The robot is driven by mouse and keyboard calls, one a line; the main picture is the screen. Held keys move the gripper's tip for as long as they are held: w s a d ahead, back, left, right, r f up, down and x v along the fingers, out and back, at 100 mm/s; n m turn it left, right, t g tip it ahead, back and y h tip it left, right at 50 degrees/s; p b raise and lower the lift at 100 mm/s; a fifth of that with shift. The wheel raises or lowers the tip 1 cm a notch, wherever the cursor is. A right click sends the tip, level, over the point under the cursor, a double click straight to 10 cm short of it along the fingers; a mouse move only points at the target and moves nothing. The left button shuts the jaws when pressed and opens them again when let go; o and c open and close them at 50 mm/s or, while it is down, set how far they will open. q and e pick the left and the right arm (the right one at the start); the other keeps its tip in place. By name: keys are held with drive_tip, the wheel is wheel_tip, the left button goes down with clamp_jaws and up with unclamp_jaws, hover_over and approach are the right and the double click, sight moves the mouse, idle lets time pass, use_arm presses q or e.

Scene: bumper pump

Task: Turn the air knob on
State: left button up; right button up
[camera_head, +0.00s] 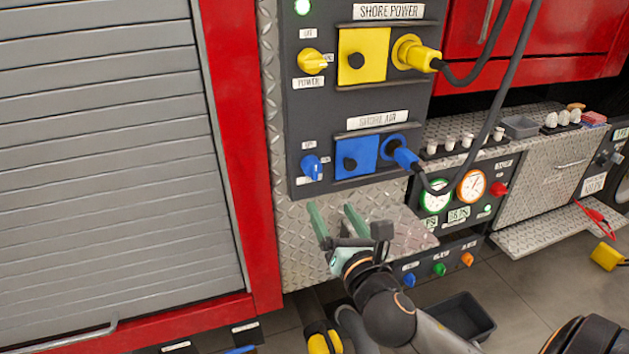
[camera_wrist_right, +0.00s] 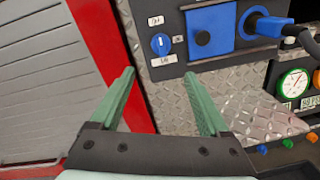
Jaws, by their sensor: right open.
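The blue air knob (camera_head: 312,168) sits on the dark panel left of the blue shore air cover (camera_head: 357,155). In the right wrist view the knob (camera_wrist_right: 161,44) shows above and between my fingers, with its white mark near vertical. Small labels sit above, beside and below it. A blue plug with a dark cable (camera_head: 404,154) is in the socket to the right. My right gripper (camera_head: 335,222) is open and empty, with green fingers pointing up below the panel, apart from the knob. It also shows in the right wrist view (camera_wrist_right: 165,100). My left gripper is not in view.
The yellow power knob (camera_head: 311,61) and yellow shore power cover (camera_head: 363,55) are above. Two gauges (camera_head: 470,186) and small coloured knobs (camera_head: 439,270) are to the right. A grey shutter (camera_head: 110,150) fills the left. A dark bin (camera_head: 462,315) is on the floor.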

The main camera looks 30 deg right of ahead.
sight(315, 174)
drive_tip(key=x, duration=1.2)
drive_tip(key=shift+w+d+r, duration=0.2)
drive_tip(key=shift+d+r, duration=0.05)
drive_tip(key=shift+r, duration=0.1)
clamp_jaws()
